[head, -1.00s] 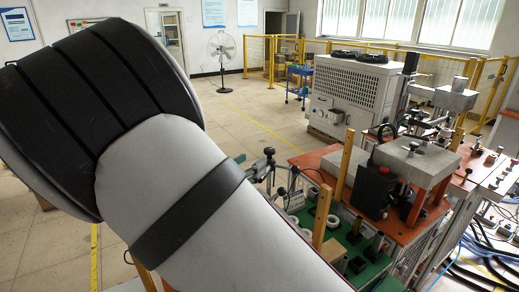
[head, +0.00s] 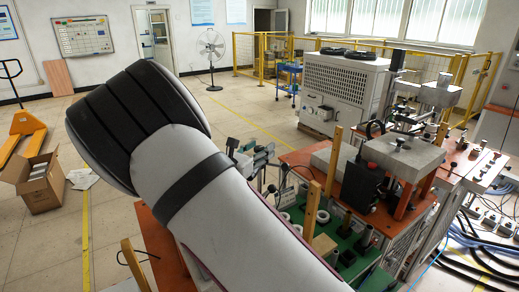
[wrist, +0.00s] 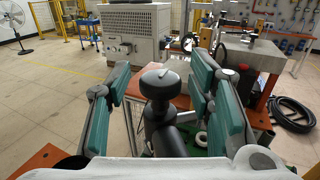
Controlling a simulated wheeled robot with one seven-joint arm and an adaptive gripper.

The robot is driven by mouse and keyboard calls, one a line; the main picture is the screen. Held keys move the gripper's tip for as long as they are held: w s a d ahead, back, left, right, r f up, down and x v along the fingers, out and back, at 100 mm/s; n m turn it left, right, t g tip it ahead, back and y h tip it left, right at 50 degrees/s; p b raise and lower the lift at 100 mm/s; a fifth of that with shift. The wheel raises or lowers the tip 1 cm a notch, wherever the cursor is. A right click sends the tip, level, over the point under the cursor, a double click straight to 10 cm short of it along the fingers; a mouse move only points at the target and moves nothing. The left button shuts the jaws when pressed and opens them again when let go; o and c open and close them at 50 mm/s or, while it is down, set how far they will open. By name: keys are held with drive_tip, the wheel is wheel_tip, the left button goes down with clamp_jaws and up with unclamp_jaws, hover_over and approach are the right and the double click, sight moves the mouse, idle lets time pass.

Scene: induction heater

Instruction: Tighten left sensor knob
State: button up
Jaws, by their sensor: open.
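A black knob (wrist: 158,84) with a rounded top stands upright on a dark post with a thick dark cylinder beside it, in the middle of the wrist view. My gripper (wrist: 163,90) is open, with its teal-padded fingers to the left and right of the knob. Gaps show on both sides; whether the knob lies fully between the pads in depth I cannot tell. In the head view my arm covers much of the near bench, and the knob and gripper cannot be told apart clearly there.
The green bench top (head: 345,243) carries white rings, dark cylinders and an upright wooden bar (head: 312,205). A grey block on orange legs (head: 402,158) stands to the right. A cardboard box (head: 38,185) sits on the floor at left, where there is free room.

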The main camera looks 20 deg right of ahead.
drive_tip(key=shift+d, duration=0.15)
drive_tip(key=c, duration=1.1)
clamp_jaws()
